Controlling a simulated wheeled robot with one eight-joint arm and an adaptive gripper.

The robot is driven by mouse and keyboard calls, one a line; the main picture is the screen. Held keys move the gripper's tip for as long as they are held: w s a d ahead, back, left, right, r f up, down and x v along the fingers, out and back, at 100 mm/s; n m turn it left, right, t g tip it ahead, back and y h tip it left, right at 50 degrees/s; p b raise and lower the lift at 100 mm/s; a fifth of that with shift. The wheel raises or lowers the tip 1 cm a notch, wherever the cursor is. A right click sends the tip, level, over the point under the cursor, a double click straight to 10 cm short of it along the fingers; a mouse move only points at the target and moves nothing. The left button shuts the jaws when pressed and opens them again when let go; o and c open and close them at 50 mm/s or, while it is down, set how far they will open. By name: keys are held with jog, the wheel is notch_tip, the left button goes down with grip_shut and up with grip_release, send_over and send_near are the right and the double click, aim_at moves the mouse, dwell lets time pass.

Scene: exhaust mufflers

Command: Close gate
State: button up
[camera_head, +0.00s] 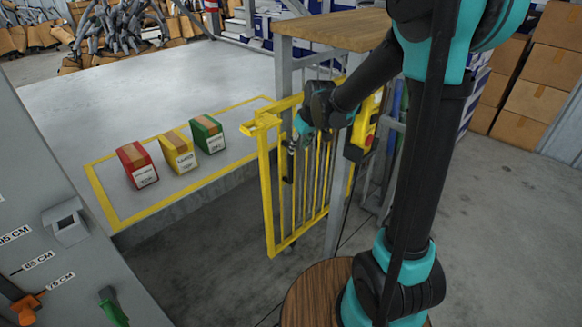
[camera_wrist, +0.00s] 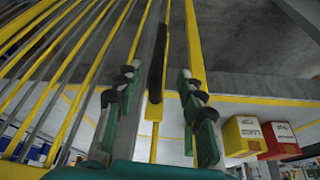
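The yellow barred gate (camera_head: 267,200) stands upright near the middle of the head view, swung out at an angle from the raised platform. In the wrist view its bars (camera_wrist: 62,75) fill the left side, and a dark handle-like bar (camera_wrist: 158,60) runs between my fingers. My gripper (camera_head: 293,143) is at the upper part of the gate, by its free-end post. In the wrist view my gripper (camera_wrist: 157,82) has its two fingers apart, one each side of the dark bar. I see gaps on both sides; contact is not clear.
Red (camera_head: 138,166), yellow (camera_head: 179,151) and green (camera_head: 207,134) boxes stand on the grey platform (camera_head: 150,90). A wooden-topped table (camera_head: 335,28) is behind the gate. A grey panel (camera_head: 60,250) is at left. Cardboard boxes (camera_head: 550,70) stack at right. The floor left of the gate is clear.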

aim_at(292, 163)
jog(key=x, duration=1.4)
jog(key=shift+d, duration=0.1)
grip_shut()
